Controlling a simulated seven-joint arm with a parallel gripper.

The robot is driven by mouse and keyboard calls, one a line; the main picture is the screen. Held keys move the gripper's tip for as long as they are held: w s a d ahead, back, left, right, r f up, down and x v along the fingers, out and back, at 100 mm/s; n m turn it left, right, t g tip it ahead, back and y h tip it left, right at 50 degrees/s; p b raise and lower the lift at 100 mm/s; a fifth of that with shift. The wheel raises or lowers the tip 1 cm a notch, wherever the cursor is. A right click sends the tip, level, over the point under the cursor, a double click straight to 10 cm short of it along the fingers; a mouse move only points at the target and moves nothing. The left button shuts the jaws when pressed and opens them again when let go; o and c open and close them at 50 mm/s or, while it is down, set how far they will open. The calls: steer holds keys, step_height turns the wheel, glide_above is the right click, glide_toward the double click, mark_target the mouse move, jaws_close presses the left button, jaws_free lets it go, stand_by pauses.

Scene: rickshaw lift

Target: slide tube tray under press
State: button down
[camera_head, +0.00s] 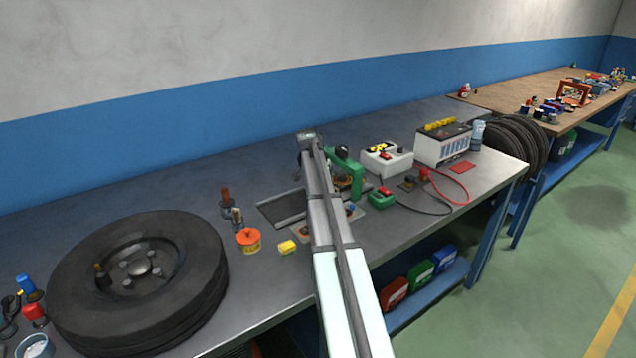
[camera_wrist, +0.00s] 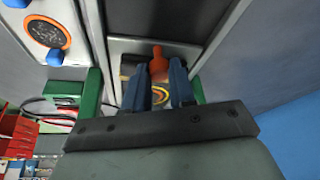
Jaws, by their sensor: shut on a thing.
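In the wrist view my gripper (camera_wrist: 159,76) is shut on a red-orange knob (camera_wrist: 158,62). The knob stands on a pale metal plate, which looks like the tube tray (camera_wrist: 129,47), lying between guide rails. A dark block and yellow rings show beside and between my fingers. The press's green posts (camera_wrist: 91,94) stand on both sides of my gripper. In the head view the green press (camera_head: 355,172) is partly behind my arm, and the grey guide (camera_head: 283,208) runs left from it. My arm hides the gripper and most of the tray there.
A plate with an orange-ringed disc (camera_wrist: 47,28) and blue knobs lies at the guide's front side. A large tyre (camera_head: 140,275), an orange pot (camera_head: 248,240) and a yellow block (camera_head: 287,247) lie left. A white box (camera_head: 387,158) and battery (camera_head: 443,143) stand right.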

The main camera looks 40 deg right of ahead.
steer(key=shift+d, duration=0.3)
steer(key=c, duration=1.2)
jaws_free()
steer(key=shift+a+r, duration=0.1)
steer(key=shift+a+r, duration=0.1)
steer(key=shift+r, duration=0.1)
steer(key=v, duration=1.3)
steer(key=shift+w, duration=0.1)
